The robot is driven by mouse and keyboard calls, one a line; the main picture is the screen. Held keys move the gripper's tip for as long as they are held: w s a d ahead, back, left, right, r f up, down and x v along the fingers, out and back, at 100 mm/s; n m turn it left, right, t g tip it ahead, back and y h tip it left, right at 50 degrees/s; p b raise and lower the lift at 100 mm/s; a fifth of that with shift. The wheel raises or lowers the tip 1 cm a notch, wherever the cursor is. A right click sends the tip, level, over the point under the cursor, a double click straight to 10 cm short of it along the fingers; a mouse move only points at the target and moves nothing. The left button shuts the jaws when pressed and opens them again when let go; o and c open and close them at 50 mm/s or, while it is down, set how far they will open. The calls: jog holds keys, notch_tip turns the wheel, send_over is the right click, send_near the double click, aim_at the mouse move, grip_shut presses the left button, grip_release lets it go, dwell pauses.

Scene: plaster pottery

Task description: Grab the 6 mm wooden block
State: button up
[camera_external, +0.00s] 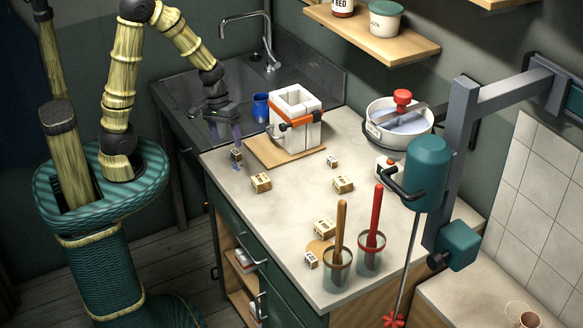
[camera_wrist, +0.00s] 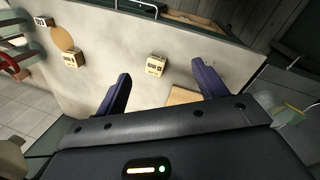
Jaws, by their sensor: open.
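Several pale wooden blocks with dark printed labels stand on the counter; I cannot read which says 6 mm. Others are a small block (camera_external: 332,161), a larger block (camera_external: 343,184), a block (camera_external: 324,229) and a small block (camera_external: 311,260). My gripper is open and empty above the counter's left end. In the wrist view a labelled block (camera_wrist: 158,65) shows beyond the spread fingers.
A white plaster mould (camera_external: 295,118) with an orange strap stands on a wooden board (camera_external: 262,152) right of my gripper. A blue cup (camera_external: 261,107) is behind, by the sink (camera_external: 200,80). Tool jars (camera_external: 338,268) and a teal mixer (camera_external: 425,170) occupy the right side.

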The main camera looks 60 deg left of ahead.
aim_at(320, 221)
jog(key=w+d+f+n+h+b, duration=0.3)
jog(key=d+f+b, duration=0.1)
jog(key=w+d+f+n+h+b, duration=0.2)
jog(key=w+d+f+n+b, duration=0.1)
jog(key=d+f+n, duration=0.1)
jog(key=w+d+f+n+h+b, duration=0.3)
jog(key=w+d+f+b, duration=0.1)
jog(key=d+f, duration=0.1)
jog(key=shift+w+f+n+g+h+b, duration=0.1)
jog(key=shift+n+g+h+b, duration=0.2)
jog(key=shift+n+g+b, duration=0.1)
jog(key=w+n, duration=0.1)
jog(key=w+d+h+b, duration=0.1)
jog(key=w+n+h, duration=0.1)
jog(key=shift+w+d+f+n+t+b, duration=0.15)
jog(key=shift+d+n+t+b, duration=0.15)
jog(key=shift+t+b, duration=0.1)
jog(key=shift+w+d+r+h, duration=0.1)
jog(key=shift+w+r+h, duration=0.1)
jog(key=shift+w+h, duration=0.1)
jog(key=shift+r+n, duration=0.2)
jog(key=shift+n, duration=0.1)
jog(key=shift+d, duration=0.15)
jog(key=x, duration=1.2)
jog(key=shift+w+f, duration=0.1)
jog(key=shift+w, duration=0.05)
